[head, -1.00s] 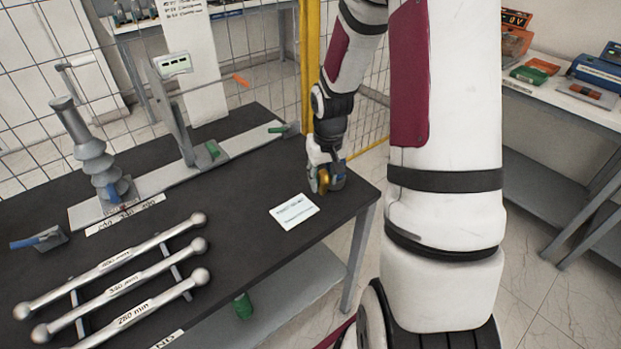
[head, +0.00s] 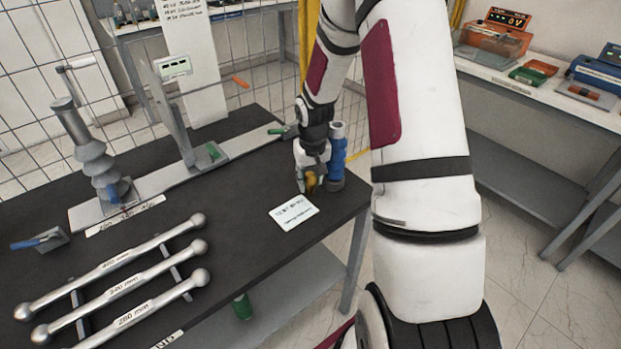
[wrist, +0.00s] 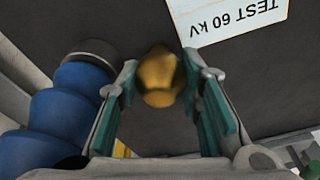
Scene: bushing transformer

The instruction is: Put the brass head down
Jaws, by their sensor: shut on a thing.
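The brass head (wrist: 158,78) is a small gold-coloured piece between the two fingers of my gripper (wrist: 165,92) in the wrist view. My gripper is shut on it. In the head view my gripper (head: 309,184) is low over the right end of the dark table, with the brass head (head: 311,181) at its tip. I cannot tell whether the head touches the table. A white card (head: 293,212) lies just in front; its text "TEST 60 kV" shows on the card in the wrist view (wrist: 228,14).
A blue ribbed bushing (head: 336,158) stands right beside my gripper; it also shows at the wrist view's left (wrist: 68,105). Three metal rods (head: 120,290) lie on the table's (head: 235,235) left. A grey bushing (head: 92,155) stands behind them. Bare tabletop lies around the card.

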